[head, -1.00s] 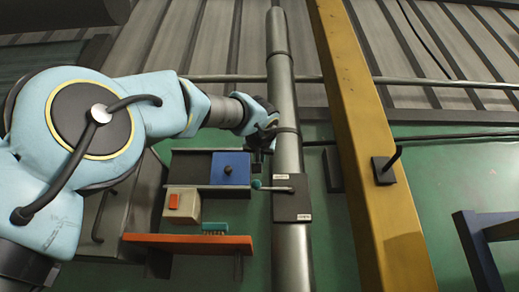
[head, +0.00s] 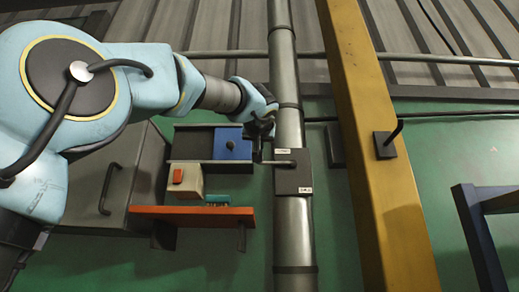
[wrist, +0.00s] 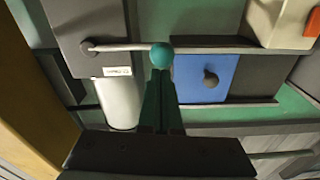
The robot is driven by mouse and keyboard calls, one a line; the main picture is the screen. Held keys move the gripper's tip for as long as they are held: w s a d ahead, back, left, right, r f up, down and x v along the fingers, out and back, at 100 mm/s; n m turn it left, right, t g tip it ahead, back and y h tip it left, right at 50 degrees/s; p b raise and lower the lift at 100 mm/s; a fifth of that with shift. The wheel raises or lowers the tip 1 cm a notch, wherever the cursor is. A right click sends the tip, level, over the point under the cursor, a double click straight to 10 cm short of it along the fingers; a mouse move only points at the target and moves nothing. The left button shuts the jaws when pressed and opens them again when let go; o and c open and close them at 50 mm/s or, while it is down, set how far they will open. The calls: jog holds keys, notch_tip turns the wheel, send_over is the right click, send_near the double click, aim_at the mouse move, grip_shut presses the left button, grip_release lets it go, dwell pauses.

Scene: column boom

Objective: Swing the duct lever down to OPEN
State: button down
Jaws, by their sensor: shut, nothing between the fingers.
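The duct lever (head: 278,162) is a thin rod on a dark box (head: 293,181) on the grey vertical duct (head: 292,240). It points left, about level. In the head view my gripper (head: 257,158) covers its knob. In the wrist view the lever rod (wrist: 120,47) runs from its pivot on the dark box (wrist: 90,20) to a teal ball knob (wrist: 161,53). My gripper (wrist: 160,75) is shut and empty, its green fingertips right at the knob. I cannot tell whether they touch it. Small labels sit on the box; their words are too small to read.
Left of the duct are a blue panel with a black knob (head: 232,144), a beige box with a red button (head: 185,180) and an orange shelf (head: 190,214). A yellow post (head: 375,170) stands to the right. The duct below the box is clear.

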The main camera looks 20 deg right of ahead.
jog(key=shift+f+n+b, duration=0.3)
jog(key=shift+f+b, duration=0.1)
jog(key=shift+b, duration=0.15)
jog(key=s+d+f+n+y+b, duration=0.1)
jog(key=d+f+n+b, duration=0.3)
jog(key=f+n+b, duration=0.6)
jog(key=shift+s+d+f+n+b, duration=0.45)
jog(key=shift+n+b, duration=0.85)
jog(key=shift+b, duration=1.7)
jog(key=shift+s+a, duration=0.1)
jog(key=shift+s, duration=0.05)
jog(key=shift+a+r, duration=0.1)
